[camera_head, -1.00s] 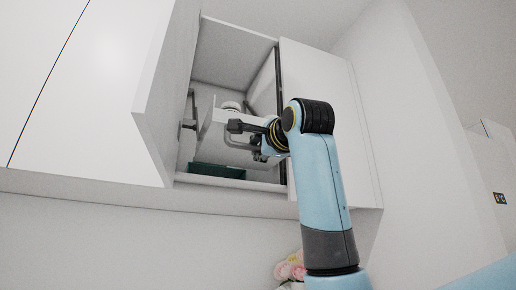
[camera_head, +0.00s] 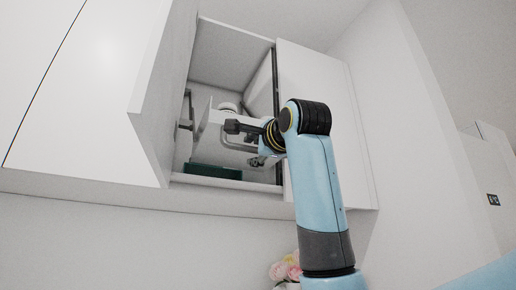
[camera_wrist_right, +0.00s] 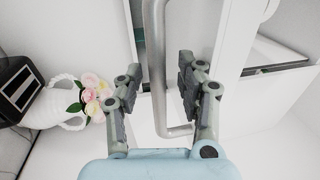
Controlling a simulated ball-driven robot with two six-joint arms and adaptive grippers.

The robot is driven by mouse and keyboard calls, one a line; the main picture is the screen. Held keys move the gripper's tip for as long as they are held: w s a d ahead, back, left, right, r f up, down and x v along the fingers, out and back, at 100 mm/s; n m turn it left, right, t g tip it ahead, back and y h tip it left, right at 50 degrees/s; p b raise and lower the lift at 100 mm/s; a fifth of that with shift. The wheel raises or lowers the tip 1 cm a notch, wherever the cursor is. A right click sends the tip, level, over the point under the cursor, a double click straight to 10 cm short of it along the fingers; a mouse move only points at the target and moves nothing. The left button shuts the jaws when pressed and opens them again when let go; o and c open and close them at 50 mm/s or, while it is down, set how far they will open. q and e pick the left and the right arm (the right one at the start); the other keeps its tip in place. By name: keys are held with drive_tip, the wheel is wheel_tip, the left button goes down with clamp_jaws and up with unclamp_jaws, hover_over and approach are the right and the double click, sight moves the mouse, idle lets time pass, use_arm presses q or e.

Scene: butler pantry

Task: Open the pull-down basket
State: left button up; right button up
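The pull-down basket (camera_head: 207,132) sits inside an open wall cabinet in the head view, with a pale side panel and a grey tubular handle (camera_head: 226,142). My right gripper (camera_head: 243,144) reaches into the cabinet at the handle. In the right wrist view the handle is a metal bar (camera_wrist_right: 155,45) that runs between the two fingers of my right gripper (camera_wrist_right: 159,75) and bends near the palm. The fingers are spread, with visible gaps on both sides of the bar. My left gripper is not in view.
An open cabinet door (camera_head: 150,90) stands to the left of the opening, and another door panel (camera_head: 318,95) is to the right. A dark green box (camera_head: 213,172) lies on the cabinet floor. Below, pink flowers (camera_head: 287,267) stand in a white vase (camera_wrist_right: 52,108).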

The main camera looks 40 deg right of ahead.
drive_tip(key=v, duration=1.2)
